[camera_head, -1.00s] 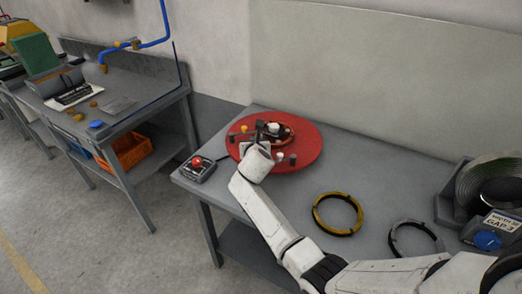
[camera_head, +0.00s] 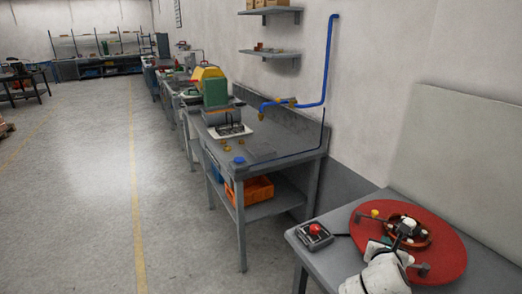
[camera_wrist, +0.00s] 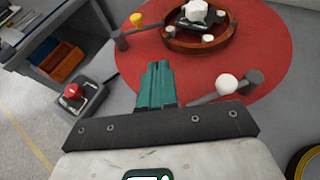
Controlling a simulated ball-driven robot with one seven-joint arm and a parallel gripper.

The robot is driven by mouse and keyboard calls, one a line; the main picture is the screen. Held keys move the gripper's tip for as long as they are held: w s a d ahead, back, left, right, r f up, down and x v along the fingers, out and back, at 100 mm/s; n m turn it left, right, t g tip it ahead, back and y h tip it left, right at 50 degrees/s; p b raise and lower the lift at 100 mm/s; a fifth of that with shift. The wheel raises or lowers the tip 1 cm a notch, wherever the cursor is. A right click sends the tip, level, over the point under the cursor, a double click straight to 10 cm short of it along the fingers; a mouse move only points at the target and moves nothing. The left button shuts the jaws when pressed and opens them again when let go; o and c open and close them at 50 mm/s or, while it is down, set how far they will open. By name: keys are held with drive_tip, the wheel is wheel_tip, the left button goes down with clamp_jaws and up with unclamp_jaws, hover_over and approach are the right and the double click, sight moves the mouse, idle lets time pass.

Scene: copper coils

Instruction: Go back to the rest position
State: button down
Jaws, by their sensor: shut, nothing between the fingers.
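My gripper (camera_wrist: 160,85) shows in the wrist view with its two teal fingers together and nothing between them. It is above the near edge of a round red turntable (camera_wrist: 275,50). In the head view my white arm reaches in from the bottom right, at the near side of the red turntable (camera_head: 447,250); the fingers are hard to make out there. A copper-brown ring (camera_wrist: 185,45) with white knobs sits on the turntable. A white-knobbed peg (camera_wrist: 228,84) is just right of my gripper.
A red push-button box (camera_head: 315,232) stands on the bench at the turntable's left. Another grey bench (camera_head: 290,135) with an orange crate (camera_head: 250,191) on its shelf is farther back. Open floor (camera_head: 90,190) lies to the left. Part of a yellow ring (camera_wrist: 305,165) shows at the lower right.

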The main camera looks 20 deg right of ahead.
drive_tip(key=s+a+f+m+y, duration=0.1)
drive_tip(key=a+f+m, duration=0.1)
drive_tip(key=s+a+f+m+g, duration=0.1)
drive_tip(key=s+a+f+m, duration=0.1)
drive_tip(key=s+a+f+m+y, duration=0.1)
drive_tip(key=s+a+f+m, duration=0.1)
drive_tip(key=m, duration=0.1)
drive_tip(key=shift+s+a+f+g+y+b, duration=0.1)
drive_tip(key=shift+a+f+g+y+b, duration=0.15)
drive_tip(key=shift+a+g+y+b, duration=0.1)
drive_tip(key=s+a+f+m+g+y, duration=0.2)
drive_tip(key=s+a+f+m+y, duration=0.2)
drive_tip(key=s+a+m, duration=0.5)
drive_tip(key=s+a+f+m+g+y+b, duration=0.1)
drive_tip(key=s+a+f+m+g+y, duration=0.2)
drive_tip(key=s+a+m, duration=0.7)
drive_tip(key=s, duration=0.3)
drive_tip(key=shift+f+y, duration=0.35)
drive_tip(key=shift+f, duration=0.05)
drive_tip(key=shift+g, duration=0.25)
